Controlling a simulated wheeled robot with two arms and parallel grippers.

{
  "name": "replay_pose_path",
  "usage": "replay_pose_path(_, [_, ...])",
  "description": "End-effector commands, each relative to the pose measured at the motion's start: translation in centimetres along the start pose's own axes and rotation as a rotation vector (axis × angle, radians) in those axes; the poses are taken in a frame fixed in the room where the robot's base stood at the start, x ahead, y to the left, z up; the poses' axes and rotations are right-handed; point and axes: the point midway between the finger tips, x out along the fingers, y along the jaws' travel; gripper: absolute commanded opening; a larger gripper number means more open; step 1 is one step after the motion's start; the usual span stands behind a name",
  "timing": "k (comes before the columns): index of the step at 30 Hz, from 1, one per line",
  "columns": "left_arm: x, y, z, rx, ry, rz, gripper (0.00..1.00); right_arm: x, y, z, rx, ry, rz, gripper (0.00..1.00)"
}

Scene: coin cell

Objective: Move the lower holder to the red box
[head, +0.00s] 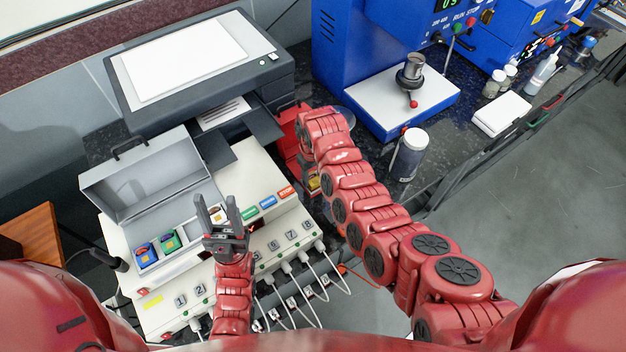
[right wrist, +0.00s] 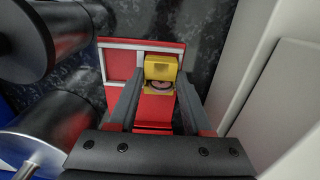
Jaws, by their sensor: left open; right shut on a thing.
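The yellow holder (right wrist: 160,68), with a dark round piece in it, is between the fingers of my right gripper (right wrist: 158,92), which is shut on it. The red box (right wrist: 118,66) is right behind and below the holder in the right wrist view; I cannot tell whether they touch. In the head view the red box (head: 288,138) stands between the printer and the blue machine, partly hidden by my right arm. The yellow holder (head: 314,184) shows slightly beside that arm. My left gripper (head: 218,208) is open and empty above the grey case (head: 140,190).
The open grey case has blue (head: 146,256) and green (head: 169,240) holders. The white numbered tester (head: 290,225) has several cables in front. The printer (head: 200,70) is behind.

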Motion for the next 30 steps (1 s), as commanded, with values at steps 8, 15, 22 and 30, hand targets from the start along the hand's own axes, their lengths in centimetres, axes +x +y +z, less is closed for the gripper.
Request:
replay_pose_path(8, [-0.3, 0.0, 0.0, 0.000, 0.000, 0.000, 0.50, 0.5, 0.0, 0.0, 0.000, -0.001, -0.001, 0.00])
replay_pose_path(15, [-0.5, 0.0, 0.1, 0.000, 0.000, 0.000, 0.50, 0.8, 0.0, 0.0, 0.000, -0.002, -0.001, 0.68])
replay_pose_path(22, [-0.5, 0.0, 0.1, 0.000, 0.000, 0.000, 0.50, 0.8, 0.0, 0.1, 0.000, -0.002, -0.001, 0.80])
replay_pose_path(30, [0.2, 0.0, 0.0, 0.000, 0.000, 0.000, 0.50, -0.1, 0.0, 0.0, 0.000, -0.001, -0.001, 0.80])
